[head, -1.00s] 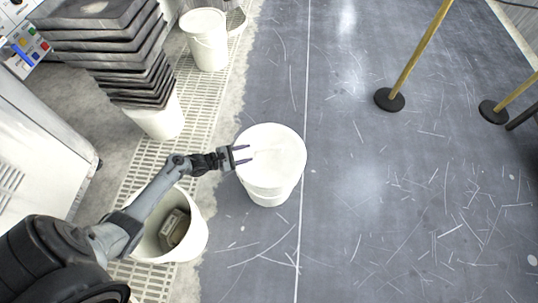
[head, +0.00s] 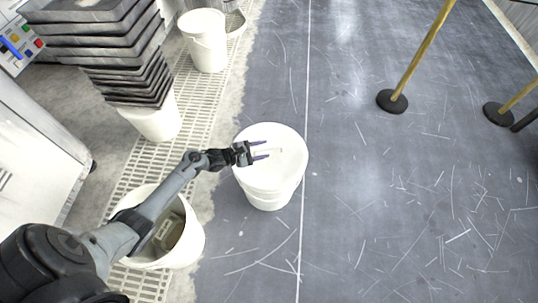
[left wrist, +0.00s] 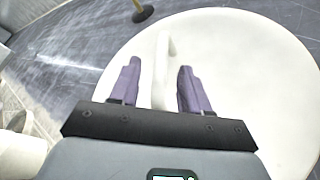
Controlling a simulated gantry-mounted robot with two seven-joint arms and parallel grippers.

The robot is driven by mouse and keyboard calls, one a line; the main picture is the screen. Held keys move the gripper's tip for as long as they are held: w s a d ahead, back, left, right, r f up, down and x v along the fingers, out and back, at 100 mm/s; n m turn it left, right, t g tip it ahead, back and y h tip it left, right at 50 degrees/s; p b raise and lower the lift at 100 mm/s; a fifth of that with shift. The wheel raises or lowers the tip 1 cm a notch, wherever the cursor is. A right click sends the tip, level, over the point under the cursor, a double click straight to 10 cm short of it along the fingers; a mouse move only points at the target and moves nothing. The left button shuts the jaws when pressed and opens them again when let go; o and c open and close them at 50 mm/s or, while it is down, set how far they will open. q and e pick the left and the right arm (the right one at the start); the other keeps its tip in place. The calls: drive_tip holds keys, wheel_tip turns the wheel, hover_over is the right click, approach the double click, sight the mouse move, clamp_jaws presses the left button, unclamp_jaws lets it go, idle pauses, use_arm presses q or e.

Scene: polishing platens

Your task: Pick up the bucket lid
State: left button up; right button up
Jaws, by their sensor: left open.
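The white bucket lid (head: 284,142) lies on top of a white bucket (head: 268,199) on the dark floor. A raised white handle on the lid shows in the left wrist view (left wrist: 164,62). My left gripper (head: 265,150) is over the left part of the lid, open, its two fingers pointing right in the head view. In the left wrist view, the fingers (left wrist: 156,84) stand on either side of the near part of the handle, with gaps between. Whether they are level with the handle is hard to tell. My right gripper is out of view.
An open white bucket (head: 192,240) with a grey block inside stands below my left forearm. A stack of dark slabs (head: 110,50) rests on another bucket (head: 160,118) at upper left. A white bucket (head: 204,42) stands behind. A post base (head: 392,101) is at right; the floor between is clear.

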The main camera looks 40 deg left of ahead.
use_arm(q)
drive_tip(key=shift+c, duration=0.3)
drive_tip(key=shift+s, duration=0.1)
clamp_jaws()
drive_tip(key=shift+r, duration=0.1)
